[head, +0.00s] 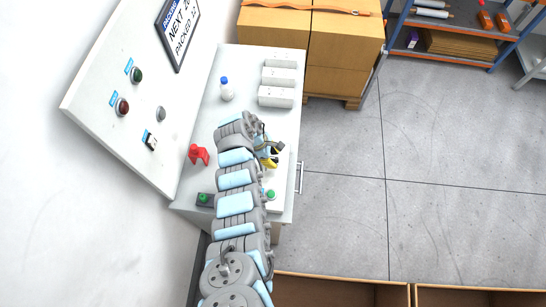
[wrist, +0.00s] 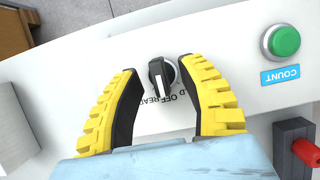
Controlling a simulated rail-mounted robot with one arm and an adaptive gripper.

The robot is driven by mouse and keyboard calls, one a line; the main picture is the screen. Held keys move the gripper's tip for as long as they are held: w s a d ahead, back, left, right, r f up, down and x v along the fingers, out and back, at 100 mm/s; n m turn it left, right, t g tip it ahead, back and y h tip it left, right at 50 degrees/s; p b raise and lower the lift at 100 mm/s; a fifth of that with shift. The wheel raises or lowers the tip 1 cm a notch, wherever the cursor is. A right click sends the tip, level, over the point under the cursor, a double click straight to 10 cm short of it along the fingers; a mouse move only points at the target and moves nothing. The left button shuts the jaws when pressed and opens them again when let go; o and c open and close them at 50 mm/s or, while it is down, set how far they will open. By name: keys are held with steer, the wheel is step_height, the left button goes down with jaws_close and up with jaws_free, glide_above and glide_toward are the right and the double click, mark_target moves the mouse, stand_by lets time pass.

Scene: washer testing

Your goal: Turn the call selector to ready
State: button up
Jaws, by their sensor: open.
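The call selector (wrist: 161,74) is a black knob on a white panel in the wrist view. A white line on it points down in the picture, toward the printed labels, where "OFF" and part of "READY" can be read; part of the lettering is cut off by my right finger. I cannot tell exactly which label the line meets. My gripper (wrist: 160,70), with yellow and black fingers, is open, one finger on each side of the knob, with gaps showing. In the head view my gripper (head: 270,155) is over the desk's right side, and the selector is hidden there.
A green button (wrist: 285,41) labelled COUNT is right of the selector. A dark box with a red part (wrist: 306,152) is below it. A wall panel (head: 104,62) is at left.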

steer(key=shift+f, duration=0.1)
steer(key=shift+c, duration=0.2)
jaws_close()
steer(key=shift+f+b, duration=0.1)
steer(key=shift+b, duration=0.2)
steer(key=shift+w+f+m+g+b, duration=0.1)
steer(key=shift+m+g+b, duration=0.2)
steer(key=shift+m+b, duration=0.35)
steer(key=m+g+b, duration=0.1)
steer(key=m+b, duration=0.2)
steer(key=shift+y, duration=0.4)
steer(key=shift+m+g+y+b, duration=0.5)
steer(key=shift+m+g+b, duration=0.2)
steer(key=shift+m+b, duration=1.45)
steer(key=shift+m, duration=0.3)
